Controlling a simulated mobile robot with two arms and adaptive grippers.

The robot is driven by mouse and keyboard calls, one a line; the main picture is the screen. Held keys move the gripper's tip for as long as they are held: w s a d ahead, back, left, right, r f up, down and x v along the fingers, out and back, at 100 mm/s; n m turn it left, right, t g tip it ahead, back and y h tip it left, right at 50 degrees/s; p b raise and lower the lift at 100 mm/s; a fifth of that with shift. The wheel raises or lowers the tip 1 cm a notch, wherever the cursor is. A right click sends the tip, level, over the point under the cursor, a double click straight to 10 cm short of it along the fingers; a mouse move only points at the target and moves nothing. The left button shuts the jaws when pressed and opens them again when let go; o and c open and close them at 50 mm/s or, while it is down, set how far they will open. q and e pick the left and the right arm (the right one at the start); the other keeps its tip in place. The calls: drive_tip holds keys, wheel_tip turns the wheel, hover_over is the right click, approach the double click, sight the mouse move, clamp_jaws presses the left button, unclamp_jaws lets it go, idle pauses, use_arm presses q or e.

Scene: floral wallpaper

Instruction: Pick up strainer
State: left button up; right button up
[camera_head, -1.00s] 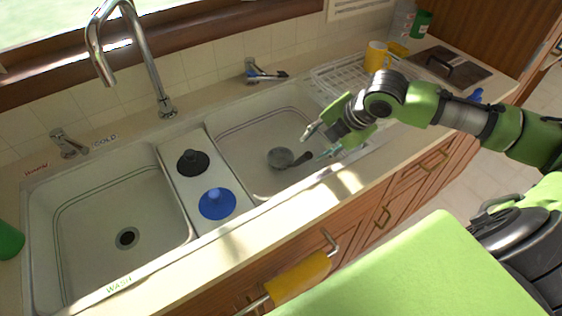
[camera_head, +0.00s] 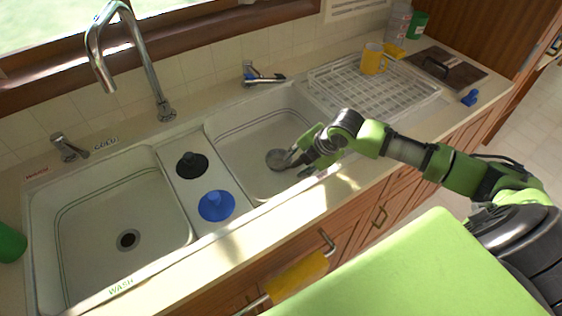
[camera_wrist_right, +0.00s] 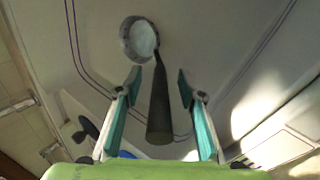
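The strainer (camera_head: 276,159) lies in the right sink basin, with a round grey head and a dark handle. In the right wrist view the strainer (camera_wrist_right: 139,40) has its head beyond the fingertips, and its dark handle (camera_wrist_right: 160,105) runs back between the two fingers. My right gripper (camera_head: 297,158) is over the right basin, just right of the strainer's head, and covers most of the handle. In the right wrist view the gripper (camera_wrist_right: 157,80) is open, with a gap on both sides of the handle. My left gripper is not in view.
The left basin (camera_head: 90,230) is empty. A black plunger-like stopper (camera_head: 192,163) and a blue one (camera_head: 216,204) stand on the divider. A white dish rack (camera_head: 350,95) with a yellow mug (camera_head: 373,60) is at the right. A tap (camera_head: 140,60) rises behind.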

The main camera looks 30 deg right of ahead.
clamp_jaws()
drive_tip(key=shift+r, duration=0.1)
wheel_tip(320, 180, up, 10)
drive_tip(key=shift+f+b, duration=0.1)
drive_tip(key=shift+b, duration=0.35)
drive_tip(key=shift+r+p, duration=0.35)
drive_tip(key=shift+r, duration=0.2)
wheel_tip(320, 180, up, 10)
drive_tip(key=p, duration=0.9)
drive_tip(key=shift+f+p, duration=0.2)
drive_tip(key=shift+p, duration=0.15)
